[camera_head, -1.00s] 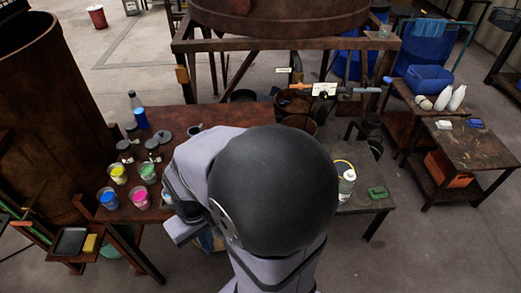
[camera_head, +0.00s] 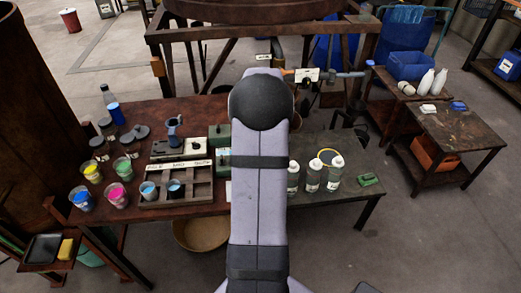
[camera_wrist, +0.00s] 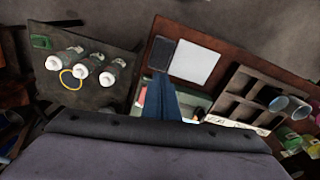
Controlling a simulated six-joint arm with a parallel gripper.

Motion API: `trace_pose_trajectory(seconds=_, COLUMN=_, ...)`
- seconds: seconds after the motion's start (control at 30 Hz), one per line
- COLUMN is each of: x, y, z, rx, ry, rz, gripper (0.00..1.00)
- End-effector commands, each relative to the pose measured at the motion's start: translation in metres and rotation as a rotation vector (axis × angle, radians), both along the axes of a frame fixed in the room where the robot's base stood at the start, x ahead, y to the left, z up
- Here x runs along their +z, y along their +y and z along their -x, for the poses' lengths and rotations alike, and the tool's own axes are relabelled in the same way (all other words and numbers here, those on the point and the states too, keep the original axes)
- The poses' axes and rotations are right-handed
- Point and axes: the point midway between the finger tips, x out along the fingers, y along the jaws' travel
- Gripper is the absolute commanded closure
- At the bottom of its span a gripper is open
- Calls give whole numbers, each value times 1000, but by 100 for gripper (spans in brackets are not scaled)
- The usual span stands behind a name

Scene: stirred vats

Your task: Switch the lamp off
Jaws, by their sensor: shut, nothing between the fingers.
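I cannot pick out a lamp for certain in either view. A flat white square panel (camera_wrist: 195,62) lies beside a dark pad (camera_wrist: 161,54) on the brown table in the wrist view. I cannot tell whether it belongs to a lamp or is lit. No switch can be made out. My gripper (camera_wrist: 160,78) shows in the wrist view as blue fingers, shut and empty, over the table close to the pad and the panel. In the head view my arm hides the gripper and the table beneath it.
Three white-capped bottles (camera_head: 312,175) and a green block (camera_head: 369,180) are on the dark table at right. A compartment tray (camera_head: 200,184), green boxes (camera_head: 220,135) and several colored cups (camera_head: 117,194) are at left. A basket (camera_head: 200,232) stands below.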

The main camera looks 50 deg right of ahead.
Motion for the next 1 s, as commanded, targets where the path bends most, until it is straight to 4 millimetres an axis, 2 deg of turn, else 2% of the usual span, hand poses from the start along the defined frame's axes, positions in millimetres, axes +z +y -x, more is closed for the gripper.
trace_pose_trajectory(seconds=0.03, x=11, y=-15, z=-12, rx=74, ry=-16, rz=29, gripper=100)
trace_pose_trajectory(seconds=0.1, x=29, y=-33, z=-26, rx=199, ry=-33, rz=71, gripper=100)
trace_pose_trajectory(seconds=0.2, x=57, y=-53, z=-42, rx=378, ry=-45, rz=132, gripper=100)
trace_pose_trajectory(seconds=0.3, x=79, y=-64, z=-51, rx=555, ry=-43, rz=178, gripper=100)
trace_pose_trajectory(seconds=0.4, x=93, y=-69, z=-55, rx=731, ry=-27, rz=204, gripper=100)
trace_pose_trajectory(seconds=0.7, x=93, y=-58, z=-48, rx=1176, ry=27, rz=181, gripper=100)
trace_pose_trajectory(seconds=1.0, x=93, y=-56, z=-47, rx=1366, ry=46, rz=183, gripper=100)
